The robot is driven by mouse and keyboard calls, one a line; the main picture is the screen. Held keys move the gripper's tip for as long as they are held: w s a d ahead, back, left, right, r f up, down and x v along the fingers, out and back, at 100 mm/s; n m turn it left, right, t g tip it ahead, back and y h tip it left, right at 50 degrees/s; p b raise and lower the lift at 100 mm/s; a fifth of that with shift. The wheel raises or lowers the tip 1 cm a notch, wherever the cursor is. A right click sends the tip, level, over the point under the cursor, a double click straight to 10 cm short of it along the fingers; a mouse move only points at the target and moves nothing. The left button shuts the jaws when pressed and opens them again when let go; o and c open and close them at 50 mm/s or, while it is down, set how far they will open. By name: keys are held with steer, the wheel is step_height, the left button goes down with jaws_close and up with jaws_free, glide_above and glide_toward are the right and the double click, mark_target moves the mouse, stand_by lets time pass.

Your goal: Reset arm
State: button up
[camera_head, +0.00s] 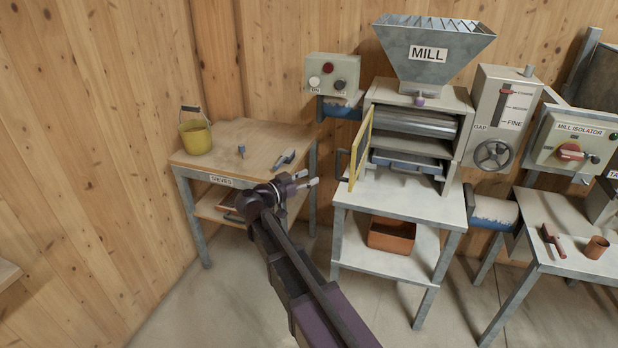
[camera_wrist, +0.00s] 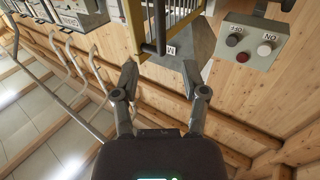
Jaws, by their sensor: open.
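My gripper (camera_head: 307,181) is raised in front of the gap between the sieves table and the mill stand in the head view. Its two fingers are apart with nothing between them. In the wrist view my gripper (camera_wrist: 160,85) is also spread open and empty. The wrist picture is turned over, with the mill's hopper (camera_wrist: 190,50) and the button box (camera_wrist: 252,42) beyond the fingertips. My arm reaches up from the bottom of the head view.
The mill (camera_head: 420,120) stands on a white table with its yellow guard (camera_head: 361,148) swung open. A yellow bucket (camera_head: 196,137) stands on the sieves table (camera_head: 250,135). An orange-brown bin (camera_head: 391,236) sits on the lower shelf. The isolator box (camera_head: 571,143) is at right. The floor at lower left is clear.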

steer(key=shift+r, duration=0.1)
steer(key=w+a+r+n+t+y+p, duration=0.2)
steer(key=w+r+n+t+y, duration=0.35)
steer(key=n+t+y, duration=0.6)
steer(key=s+d+f+n+g+y+p, duration=0.35)
steer(key=s+f+g+y, duration=0.45)
steer(key=s+f+g, duration=0.45)
steer(key=s+d+f+m+g+h, duration=0.2)
steer(key=s+d+g, duration=0.2)
steer(key=s+d, duration=0.3)
steer(key=s+d+f+m+g+h, duration=0.2)
steer(key=s+d+f+g+h, duration=0.1)
steer(key=s+d+g, duration=0.2)
steer(key=s+d, duration=0.1)
steer(key=s, duration=0.1)
steer(key=shift+s+d+f+g+p, duration=0.25)
steer(key=shift+s+d+g+p, duration=0.05)
steer(key=shift+s+d+p, duration=0.1)
steer(key=shift+w+a, duration=0.1)
